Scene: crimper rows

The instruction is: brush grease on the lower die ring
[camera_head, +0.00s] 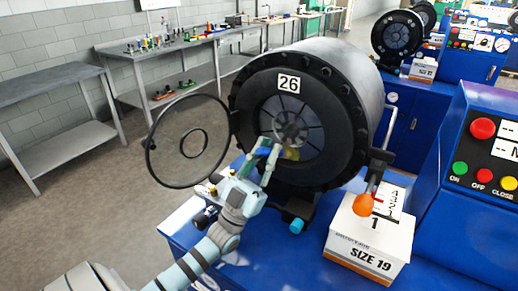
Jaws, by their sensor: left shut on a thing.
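The crimper head (345,80) is a large black drum marked 26, with a round opening facing me. Inside it, the ring of grey dies (291,122) shows. My left gripper (263,155) reaches up to the lower left of the opening and is shut on a small tool, which I take to be the brush. The tool is mostly hidden by the fingers. A yellow piece (291,154) shows just right of the fingertips, over the lower part of the opening. I cannot tell whether it touches the lower die ring. My right gripper is not in view.
A round clear cover (163,166) with a dark rim stands swung open at left. A SIZE 19 box (367,247) and an orange-knobbed lever (364,204) are at right. The control panel (485,150) is farther right. Grey benches (170,55) stand behind.

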